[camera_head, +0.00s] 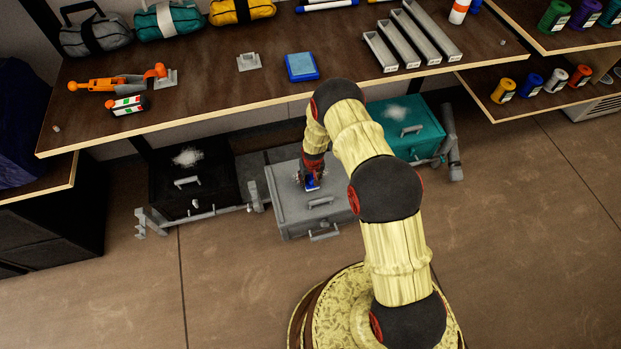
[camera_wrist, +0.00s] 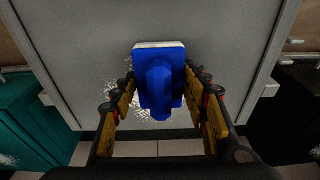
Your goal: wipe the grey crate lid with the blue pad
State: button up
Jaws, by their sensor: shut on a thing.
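The grey crate (camera_head: 285,211) stands on the floor below the bench, and its lid (camera_wrist: 85,45) fills most of the wrist view. My gripper (camera_head: 312,184) is over the lid, shut on the blue pad (camera_wrist: 160,85) by its raised grip. The pad's pale edge faces the lid; whether it touches cannot be told. White powder (camera_wrist: 122,92) lies on the lid beside and below the pad in the wrist view. My gripper and the pad hide part of the powder.
A black crate (camera_head: 170,200) stands left and a teal crate (camera_head: 425,147) right, both with white powder on top. The wooden bench (camera_head: 205,95) overhangs behind, holding a blue tray (camera_head: 301,66), an orange tool (camera_head: 110,83) and metal channels (camera_head: 405,40). Front floor is clear at left.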

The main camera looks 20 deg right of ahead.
jog(key=shift+f, duration=0.7)
dwell(1.2)
jog(key=shift+d, duration=0.1)
jog(key=shift+d, duration=1.1)
jog(key=shift+s+a, duration=0.1)
jog(key=shift+a, duration=1.15)
jog(key=shift+d, duration=0.1)
